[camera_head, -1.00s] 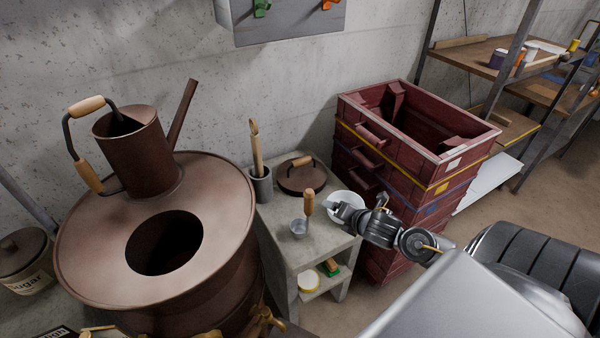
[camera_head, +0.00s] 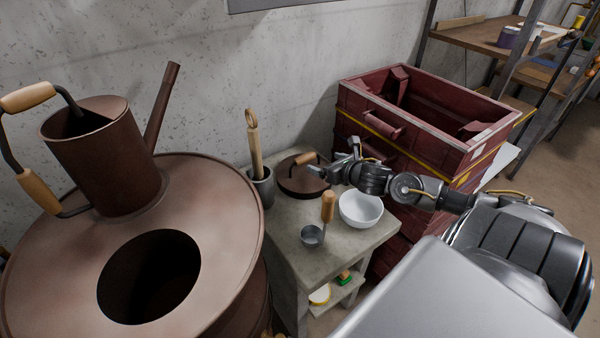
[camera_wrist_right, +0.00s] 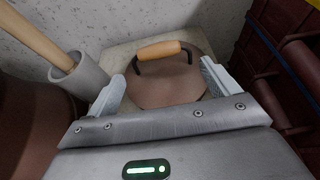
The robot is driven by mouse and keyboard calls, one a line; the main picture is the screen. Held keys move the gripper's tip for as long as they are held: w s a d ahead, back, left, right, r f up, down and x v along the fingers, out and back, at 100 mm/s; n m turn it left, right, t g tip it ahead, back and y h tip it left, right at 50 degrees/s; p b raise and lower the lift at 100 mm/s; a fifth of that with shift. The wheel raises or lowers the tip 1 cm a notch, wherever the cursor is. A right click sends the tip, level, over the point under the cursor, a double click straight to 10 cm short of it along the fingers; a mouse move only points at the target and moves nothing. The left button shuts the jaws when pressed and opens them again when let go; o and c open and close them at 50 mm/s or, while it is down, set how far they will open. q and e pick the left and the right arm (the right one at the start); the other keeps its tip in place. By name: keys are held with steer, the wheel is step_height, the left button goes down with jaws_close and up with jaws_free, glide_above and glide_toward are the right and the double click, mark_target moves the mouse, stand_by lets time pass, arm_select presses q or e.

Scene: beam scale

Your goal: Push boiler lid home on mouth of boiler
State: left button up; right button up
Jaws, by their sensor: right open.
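The boiler (camera_head: 225,215) is a large brown drum at the left, with a round open mouth (camera_head: 150,277) in its top. The boiler lid (camera_head: 297,185) is a brown disc with a wooden handle, lying on the small concrete stand (camera_head: 290,235) by the wall. In the right wrist view the lid (camera_wrist_right: 170,88) lies ahead, its handle (camera_wrist_right: 159,50) between my open fingers as seen from above. My right gripper (camera_head: 325,165) is open at the lid's right side; contact with the handle cannot be told. My left gripper is not in view.
A watering can (camera_head: 100,160) stands on the boiler top behind the mouth. On the stand are a grey pot with a wooden tool (camera_head: 262,187), a small metal cup with a wooden handle (camera_head: 312,236) and a white bowl (camera_head: 361,209). Dark red crates (camera_head: 400,130) stand at the right.

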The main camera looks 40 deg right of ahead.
mark_target(306, 156)
steer(key=x, duration=0.7)
steer(key=shift+s+a+f+p, duration=0.15)
steer(key=shift+f+p, duration=0.1)
steer(key=shift+p, duration=0.1)
steer(key=x, duration=0.1)
steer(key=p+x, duration=0.1)
steer(key=x, duration=0.1)
steer(key=shift+w+r+p, duration=0.15)
steer(key=shift+w+p, duration=0.25)
steer(key=shift+w, duration=0.15)
steer(key=shift+w+f, duration=0.35)
steer(key=shift+w, duration=0.2)
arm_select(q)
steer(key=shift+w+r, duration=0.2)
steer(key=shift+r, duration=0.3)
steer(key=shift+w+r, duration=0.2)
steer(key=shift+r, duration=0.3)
arm_select(e)
steer(key=shift+r, duration=0.1)
steer(key=c, duration=1.2)
